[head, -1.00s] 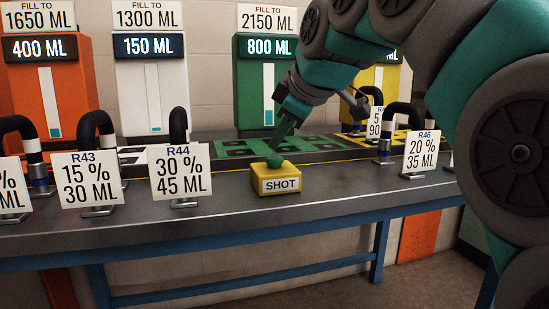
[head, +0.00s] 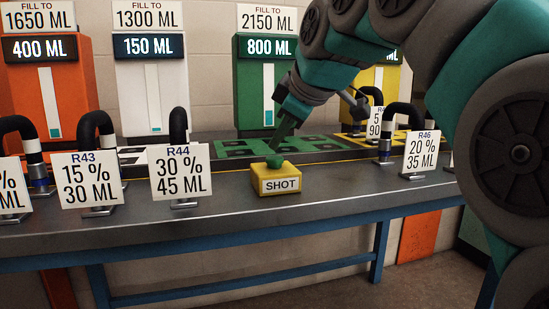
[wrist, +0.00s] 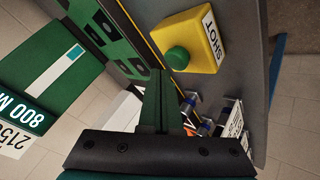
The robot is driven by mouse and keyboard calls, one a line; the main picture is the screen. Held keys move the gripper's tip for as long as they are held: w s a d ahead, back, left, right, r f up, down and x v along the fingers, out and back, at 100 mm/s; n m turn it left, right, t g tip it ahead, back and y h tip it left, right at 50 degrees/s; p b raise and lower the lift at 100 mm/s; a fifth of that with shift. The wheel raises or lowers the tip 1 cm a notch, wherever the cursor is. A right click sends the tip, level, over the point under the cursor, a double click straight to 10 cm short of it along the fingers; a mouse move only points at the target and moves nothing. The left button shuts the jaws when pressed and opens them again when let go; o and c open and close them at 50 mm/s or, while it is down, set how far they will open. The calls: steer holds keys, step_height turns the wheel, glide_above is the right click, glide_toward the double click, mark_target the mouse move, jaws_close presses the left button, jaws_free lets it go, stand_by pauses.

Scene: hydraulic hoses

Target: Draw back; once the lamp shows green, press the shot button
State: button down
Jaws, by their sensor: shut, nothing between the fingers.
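The shot button is a green dome (head: 274,161) on a yellow box (head: 276,183) labelled SHOT, near the bench's front edge. In the wrist view the green dome (wrist: 177,58) and the yellow box (wrist: 205,42) are in plain sight. My gripper (head: 276,146) is shut and empty, pointing down just above and behind the dome. In the wrist view my closed fingertips (wrist: 156,76) appear beside the dome, with a small gap. I cannot make out a separate lamp in either view.
The green dispenser (head: 252,84) behind reads 800 ML under a FILL TO 2150 ML sign. Orange (head: 20,95) and white (head: 135,90) dispensers stand to its left. Black hoses with cards, such as R44 (head: 181,172) and R46 (head: 421,152), line the bench (head: 230,209).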

mark_target(280, 159)
steer(key=shift+f, duration=0.1)
stand_by(0.3)
steer(key=shift+f+b, duration=0.3)
steer(key=shift+f+b, duration=0.35)
steer(key=shift+f, duration=0.15)
stand_by(0.6)
steer(key=shift+r, duration=0.15)
stand_by(0.3)
steer(key=shift+r+p, duration=0.5)
steer(key=shift+r, duration=0.25)
steer(key=shift+r+p, duration=1.6)
steer(key=shift+r, duration=0.95)
steer(key=shift+d, duration=0.1)
